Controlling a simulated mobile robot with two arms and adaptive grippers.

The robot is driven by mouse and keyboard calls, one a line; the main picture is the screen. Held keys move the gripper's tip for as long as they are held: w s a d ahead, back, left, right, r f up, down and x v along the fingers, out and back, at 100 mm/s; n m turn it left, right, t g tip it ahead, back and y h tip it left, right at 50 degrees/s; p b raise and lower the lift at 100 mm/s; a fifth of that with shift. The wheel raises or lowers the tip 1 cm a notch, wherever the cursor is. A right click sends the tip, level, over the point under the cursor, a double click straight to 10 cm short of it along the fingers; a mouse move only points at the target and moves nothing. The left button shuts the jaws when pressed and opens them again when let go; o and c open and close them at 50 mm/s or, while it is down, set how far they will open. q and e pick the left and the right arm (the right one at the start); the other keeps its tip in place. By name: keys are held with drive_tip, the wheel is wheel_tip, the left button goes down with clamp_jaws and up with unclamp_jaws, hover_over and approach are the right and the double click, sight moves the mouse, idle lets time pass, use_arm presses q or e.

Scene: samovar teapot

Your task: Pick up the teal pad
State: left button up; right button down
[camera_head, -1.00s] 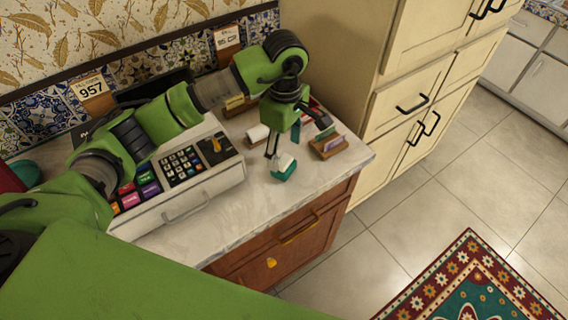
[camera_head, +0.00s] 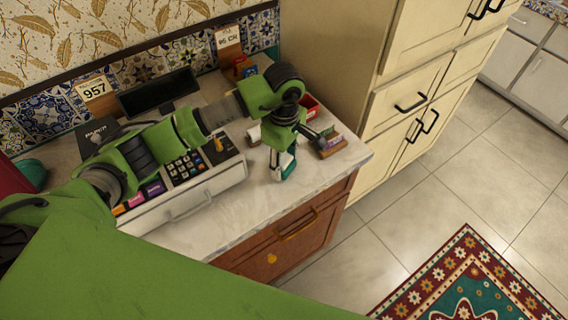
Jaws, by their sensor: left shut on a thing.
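The teal pad (camera_head: 289,169) is a small teal block with a pale top, at the right part of the pale marble counter (camera_head: 235,208). My left gripper (camera_head: 281,170) points down at it, shut on it, and partly hides it. I cannot tell whether the pad touches the counter or is slightly lifted. My right gripper is not in view.
A cash register (camera_head: 212,190) stands left of the pad, partly behind my left arm. A wooden card holder (camera_head: 332,149) and a red box (camera_head: 310,106) are behind and right. A small white object (camera_head: 254,136) lies behind. The counter's front is clear.

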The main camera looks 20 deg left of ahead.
sight(284, 160)
use_arm(q)
drive_tip(key=shift+w+r, duration=0.1)
drive_tip(key=shift+r, duration=0.45)
wheel_tip(284, 160, up, 2)
drive_tip(key=shift+d+r+b, duration=0.1)
drive_tip(key=shift+r+b, duration=0.1)
drive_tip(key=shift+b, duration=0.3)
drive_tip(key=s+d+r+b, duration=0.3)
drive_tip(key=s+d+r, duration=0.3)
drive_tip(key=s+r, duration=0.3)
drive_tip(key=s, duration=0.3)
drive_tip(key=shift+s+d+r, duration=0.15)
drive_tip(key=shift+s+r, duration=0.15)
drive_tip(key=shift+s, duration=0.05)
drive_tip(key=shift+o, duration=0.6)
